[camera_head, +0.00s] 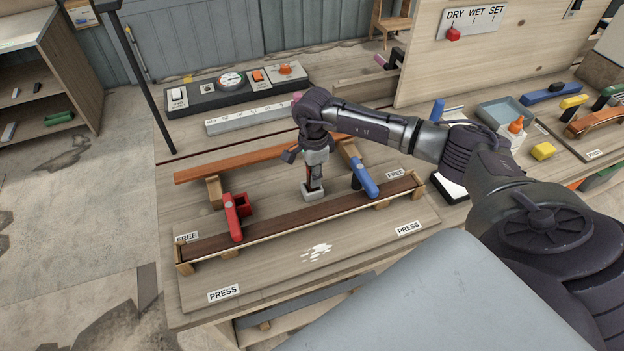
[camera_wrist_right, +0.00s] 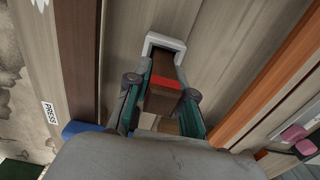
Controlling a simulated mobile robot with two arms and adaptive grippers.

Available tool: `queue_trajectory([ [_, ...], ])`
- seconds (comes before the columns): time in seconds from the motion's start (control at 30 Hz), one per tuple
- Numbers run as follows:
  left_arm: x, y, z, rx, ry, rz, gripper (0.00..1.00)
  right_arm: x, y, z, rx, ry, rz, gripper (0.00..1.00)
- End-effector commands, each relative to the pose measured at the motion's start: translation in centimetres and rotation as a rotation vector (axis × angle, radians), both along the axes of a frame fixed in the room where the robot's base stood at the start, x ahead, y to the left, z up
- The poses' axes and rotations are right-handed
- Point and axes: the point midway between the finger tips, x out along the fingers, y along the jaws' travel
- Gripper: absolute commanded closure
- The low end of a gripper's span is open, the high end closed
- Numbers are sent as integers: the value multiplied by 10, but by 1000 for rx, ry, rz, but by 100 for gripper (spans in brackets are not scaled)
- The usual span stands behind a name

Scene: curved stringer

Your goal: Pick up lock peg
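The lock peg appears to be the dark brown block with a red band (camera_wrist_right: 163,82), seen in the right wrist view. Its far end sits in or at a pale grey U-shaped bracket (camera_wrist_right: 165,42) on the bench board. In the head view this bracket (camera_head: 313,194) lies just below my right gripper (camera_head: 312,182), which points down. The gripper's fingers stand on both sides of the peg, close to it. Whether they press on it is not clear. The peg is mostly hidden by the fingers in the head view. My left gripper is not in view.
A long dark strip (camera_head: 300,218) lies in front, with a red clamp (camera_head: 233,217) to the left and a blue clamp (camera_head: 364,177) to the right. A reddish strip (camera_head: 240,162) and a control panel (camera_head: 235,88) lie behind.

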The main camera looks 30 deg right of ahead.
Motion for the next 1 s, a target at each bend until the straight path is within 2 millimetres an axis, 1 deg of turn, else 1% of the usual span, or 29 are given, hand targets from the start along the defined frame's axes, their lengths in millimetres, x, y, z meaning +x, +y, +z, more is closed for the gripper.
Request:
queue_trajectory([
  [0.03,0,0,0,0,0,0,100,0,0,0,0,0,0,96],
  [0.07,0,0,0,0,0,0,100,0,0,0,0,0,0,100],
  [0.33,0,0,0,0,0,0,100,0,0,1,0,-1,0,100],
  [0.47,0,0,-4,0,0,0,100,1,-1,5,-1,-2,0,100],
  [0.57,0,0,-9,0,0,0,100,1,-1,14,0,-4,1,100],
  [0.73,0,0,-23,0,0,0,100,0,-2,41,-2,-6,0,100],
  [0.87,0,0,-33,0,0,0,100,-19,-29,56,-6,-2,-4,100],
  [1.0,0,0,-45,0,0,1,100,-39,-55,76,-5,-2,-4,100],
])
